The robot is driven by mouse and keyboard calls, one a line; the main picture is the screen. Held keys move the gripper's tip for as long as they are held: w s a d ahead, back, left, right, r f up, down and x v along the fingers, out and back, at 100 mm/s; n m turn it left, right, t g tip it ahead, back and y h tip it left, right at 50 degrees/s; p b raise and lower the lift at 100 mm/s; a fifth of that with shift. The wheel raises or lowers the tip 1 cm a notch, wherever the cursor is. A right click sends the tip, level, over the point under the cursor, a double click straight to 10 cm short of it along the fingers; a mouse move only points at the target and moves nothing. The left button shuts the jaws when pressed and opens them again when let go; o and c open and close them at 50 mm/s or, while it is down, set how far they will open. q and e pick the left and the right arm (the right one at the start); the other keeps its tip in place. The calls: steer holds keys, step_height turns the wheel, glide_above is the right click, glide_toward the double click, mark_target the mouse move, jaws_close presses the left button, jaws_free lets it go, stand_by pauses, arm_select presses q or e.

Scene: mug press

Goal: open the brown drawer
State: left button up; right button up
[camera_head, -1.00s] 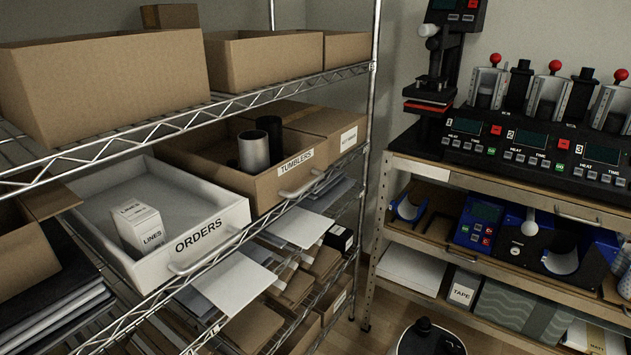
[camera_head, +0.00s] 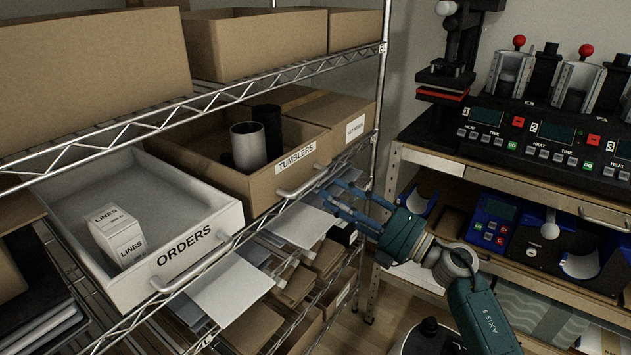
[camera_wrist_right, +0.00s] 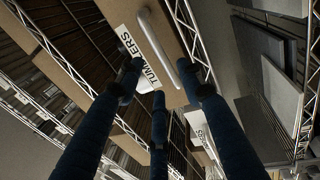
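The brown drawer (camera_head: 257,187), labelled TUMBLERS, sits on the middle wire shelf. Its inside shows from above, with a grey tumbler (camera_head: 248,148) and a black tumbler (camera_head: 268,130) standing in it. Its pale bar handle (camera_head: 303,182) is on the front face. My right gripper (camera_head: 334,197) is just right of the handle, with its blue fingers spread and pointing at the drawer front. In the right wrist view, the handle (camera_wrist_right: 168,50) lies ahead of the spread fingers (camera_wrist_right: 158,80), which hold nothing; contact is unclear. My left gripper is out of view.
A white drawer (camera_head: 200,245) labelled ORDERS, holding a small LINES box (camera_head: 116,238), stands left of the brown drawer. Cardboard boxes (camera_head: 270,42) fill the shelf above. White sheets (camera_head: 300,225) jut out below. A shelf post (camera_head: 382,90) and a bench with presses (camera_head: 540,120) stand right.

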mark_target(312, 183)
steer(key=x, duration=0.6)
steer(key=shift+w+p, duration=0.2)
steer(key=shift+p, duration=0.1)
steer(key=shift+f, duration=0.1)
steer(key=shift+c, duration=0.5)
jaws_close()
